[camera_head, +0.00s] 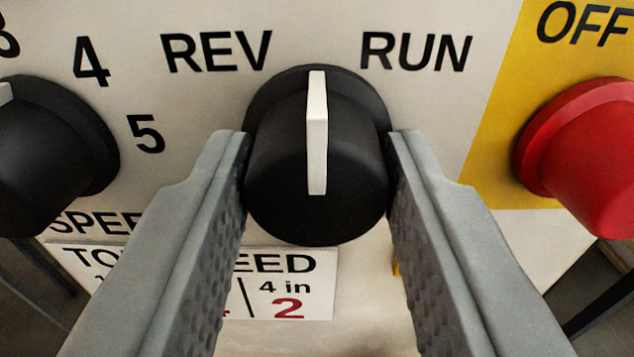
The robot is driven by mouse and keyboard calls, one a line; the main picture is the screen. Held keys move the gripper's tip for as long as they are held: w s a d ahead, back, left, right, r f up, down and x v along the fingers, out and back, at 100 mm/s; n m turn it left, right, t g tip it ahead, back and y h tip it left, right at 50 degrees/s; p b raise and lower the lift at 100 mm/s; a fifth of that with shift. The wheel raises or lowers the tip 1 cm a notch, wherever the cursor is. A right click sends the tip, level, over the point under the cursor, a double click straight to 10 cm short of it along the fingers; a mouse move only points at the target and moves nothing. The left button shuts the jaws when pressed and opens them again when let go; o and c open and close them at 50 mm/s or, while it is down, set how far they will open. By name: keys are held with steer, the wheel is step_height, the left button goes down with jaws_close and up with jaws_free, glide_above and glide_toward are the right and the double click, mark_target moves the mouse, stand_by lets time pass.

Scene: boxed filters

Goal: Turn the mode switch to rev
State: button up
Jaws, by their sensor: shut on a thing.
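The mode switch (278,190) is a round black knob with a white pointer bar, in the middle of the head camera view. Its pointer stands upright, between the label REV (216,51) at upper left and the label RUN (416,51) at upper right. My gripper (318,150) is shut on the knob, with one grey finger against its left side and the other against its right side. The fingers hide part of the panel below the knob.
A black speed knob (50,150) stands at the left, beside the numbers 4 and 5. A red button (590,150) on a yellow patch under OFF stands at the right. A white label plate (290,265) sits below the switch, partly covered by my left finger.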

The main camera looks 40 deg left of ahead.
steer(key=n, duration=0.4)
steer(key=shift+n, duration=0.3)
steer(key=n, duration=0.4)
steer(key=shift+n, duration=0.3)
stand_by(0.4)
steer(key=o, duration=1)
steer(key=v, duration=1.7)
steer(key=shift+s+d, duration=0.1)
steer(key=shift+s, duration=0.05)
